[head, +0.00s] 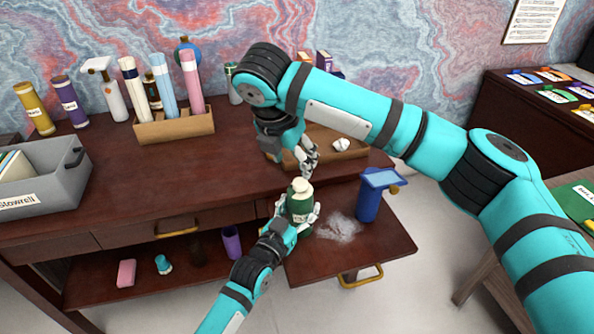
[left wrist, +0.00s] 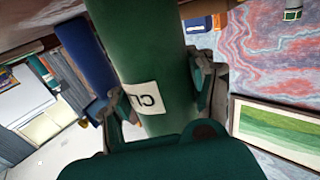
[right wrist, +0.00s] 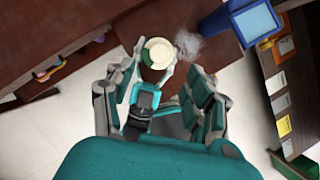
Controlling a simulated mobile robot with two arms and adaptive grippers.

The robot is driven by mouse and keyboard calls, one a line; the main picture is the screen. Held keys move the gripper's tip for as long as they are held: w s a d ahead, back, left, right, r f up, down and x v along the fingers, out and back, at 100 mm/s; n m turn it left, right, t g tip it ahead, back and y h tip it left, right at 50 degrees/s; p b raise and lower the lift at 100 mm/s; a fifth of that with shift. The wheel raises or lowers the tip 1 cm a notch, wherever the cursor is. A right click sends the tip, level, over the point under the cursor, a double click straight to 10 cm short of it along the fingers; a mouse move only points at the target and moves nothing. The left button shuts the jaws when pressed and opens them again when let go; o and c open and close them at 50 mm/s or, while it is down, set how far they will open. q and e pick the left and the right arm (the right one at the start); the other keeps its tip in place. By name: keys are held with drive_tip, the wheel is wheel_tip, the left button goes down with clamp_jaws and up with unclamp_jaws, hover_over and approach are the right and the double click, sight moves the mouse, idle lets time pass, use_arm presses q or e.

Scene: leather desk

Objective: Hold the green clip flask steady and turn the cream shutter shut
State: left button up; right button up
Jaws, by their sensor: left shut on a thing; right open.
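The green clip flask (head: 300,208) stands upright on the pulled-out board at the desk's front, with its cream shutter (head: 300,185) on top. My left gripper (head: 302,218) is shut around the flask's body from the front. In the left wrist view the green flask (left wrist: 150,60) with a white label fills the space between the fingers. My right gripper (head: 306,158) is open and empty above and just behind the shutter. In the right wrist view the round cream shutter (right wrist: 157,53) shows beyond the open fingers (right wrist: 160,95), apart from them.
A blue bottle (head: 368,203) with a square top stands right of the flask, beside a pale powdery patch (head: 340,228). A wooden tray (head: 335,147) lies behind. A wooden rack (head: 175,127) with tubes and a grey bin (head: 50,185) stand left. The desk's middle is clear.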

drive_tip(key=shift+v, duration=1.5)
use_arm(q)
drive_tip(key=o, duration=1.4)
drive_tip(key=shift+c, duration=0.2)
